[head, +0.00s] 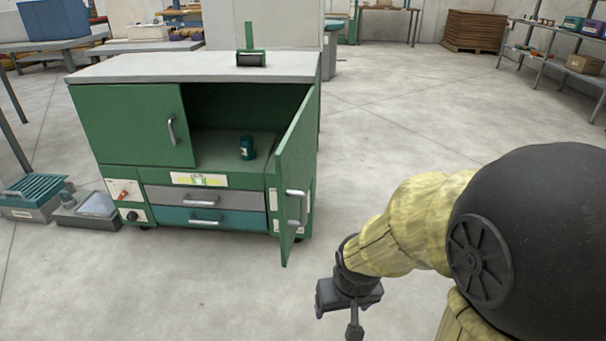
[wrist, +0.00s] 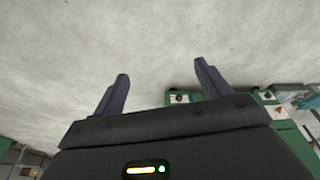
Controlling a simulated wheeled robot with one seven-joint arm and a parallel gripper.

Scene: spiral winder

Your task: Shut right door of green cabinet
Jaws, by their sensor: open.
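The green cabinet (head: 130,118) stands at the left of the head view under a grey top. Its right door (head: 290,165) is swung open toward me, with a silver handle (head: 297,207) on its outer face. Its left door is shut. A small dark teal can (head: 247,147) stands inside the open compartment. My gripper (head: 353,330) is to the right of the door and nearer to me, apart from it; its fingers are partly cut off by the frame's lower edge. In the wrist view my gripper (wrist: 160,85) is open and empty, and part of the green cabinet (wrist: 262,115) shows behind it.
A grey drawer (head: 207,197) and a teal drawer are shut below. Crates (head: 32,195) sit on the floor left of the cabinet. A green-handled tool (head: 250,58) stands on the cabinet top. The floor right of the door is clear; a shelf (head: 560,60) stands far right.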

